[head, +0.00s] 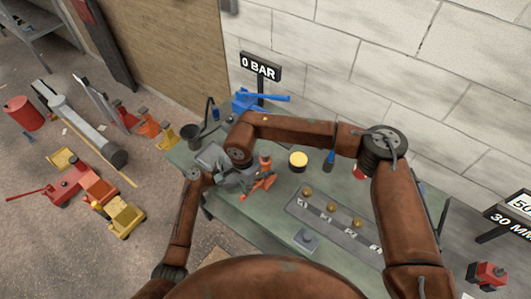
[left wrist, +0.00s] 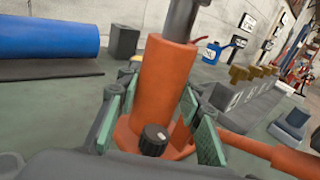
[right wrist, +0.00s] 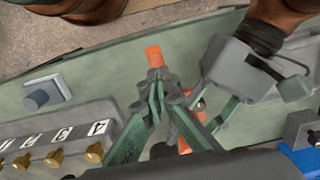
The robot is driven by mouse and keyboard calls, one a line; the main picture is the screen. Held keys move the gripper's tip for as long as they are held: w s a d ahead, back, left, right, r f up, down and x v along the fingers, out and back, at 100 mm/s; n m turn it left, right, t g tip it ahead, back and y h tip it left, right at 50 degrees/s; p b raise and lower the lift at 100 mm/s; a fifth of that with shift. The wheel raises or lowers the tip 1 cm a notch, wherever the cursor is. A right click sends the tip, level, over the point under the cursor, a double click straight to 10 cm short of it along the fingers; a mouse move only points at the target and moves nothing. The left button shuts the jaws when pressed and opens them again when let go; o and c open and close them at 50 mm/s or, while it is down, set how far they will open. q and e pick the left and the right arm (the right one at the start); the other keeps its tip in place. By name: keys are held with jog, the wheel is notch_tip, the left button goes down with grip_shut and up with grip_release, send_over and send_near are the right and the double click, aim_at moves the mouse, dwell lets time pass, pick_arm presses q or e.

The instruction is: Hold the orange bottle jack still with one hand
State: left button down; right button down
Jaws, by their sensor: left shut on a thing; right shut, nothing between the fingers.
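The orange bottle jack (left wrist: 168,80) stands upright in the left wrist view, with a grey ram on top and a dark knob on its lower front. My left gripper (left wrist: 160,95) is shut on the jack body, with a green-padded finger on each side. An orange lever runs off to the right of its base. In the head view the orange jack (head: 265,163) is partly covered by my grippers. My right gripper (right wrist: 160,88) is shut and empty in the right wrist view. An orange end piece (right wrist: 154,56) shows just beyond its fingertips; I cannot tell whether they touch.
The green bench (head: 275,215) carries a numbered block (head: 340,232) with brass knobs, a yellow-topped tin (head: 298,160) and a blue tool (head: 258,101) near the "0 BAR" sign (head: 260,67). A blue cylinder (left wrist: 45,35) lies beside the jack. Several jacks and tools lie on the floor at left.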

jog(key=shift+f, duration=2.2)
jog(key=shift+r, duration=2.25)
jog(key=shift+f, duration=2.3)
jog(key=shift+r, duration=2.3)
jog(key=shift+r, duration=2.55)
